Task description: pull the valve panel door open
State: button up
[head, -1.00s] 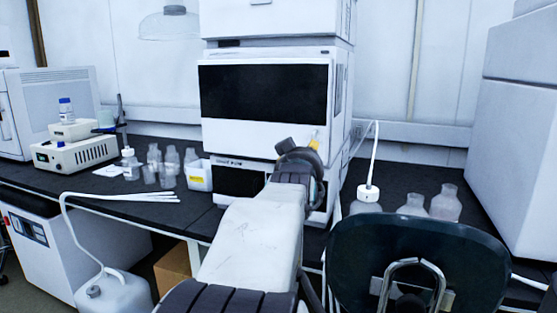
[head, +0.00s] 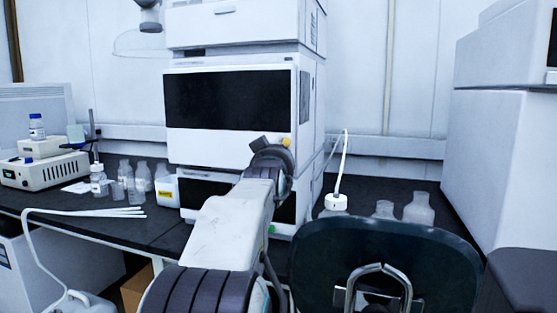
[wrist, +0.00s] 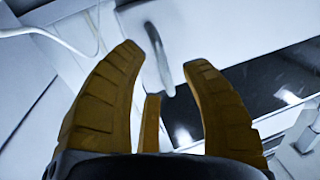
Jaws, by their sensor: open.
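The stacked white instrument (head: 215,148) stands on the bench, with a wide black front window (head: 225,98). I cannot tell for sure which panel is the valve panel door. In the wrist view, a slim grey handle (wrist: 154,50) stands out from a white surface, beside a black panel (wrist: 262,88). My gripper (wrist: 163,60) is open, with the handle appearing between its yellow fingertips; contact cannot be judged. In the head view, my gripper is mostly hidden behind my arm, with a yellow part showing in front of the stack's lower front.
A tubed bottle (head: 336,203) and clear bottles (head: 418,208) stand right. A dark chair back (head: 385,250) is close in front at right. A white tube (wrist: 70,42) crosses the wrist view.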

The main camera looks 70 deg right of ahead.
jog(key=shift+b+x, duration=0.35)
jog(key=shift+x, duration=0.45)
grip_shut()
dwell(0.4)
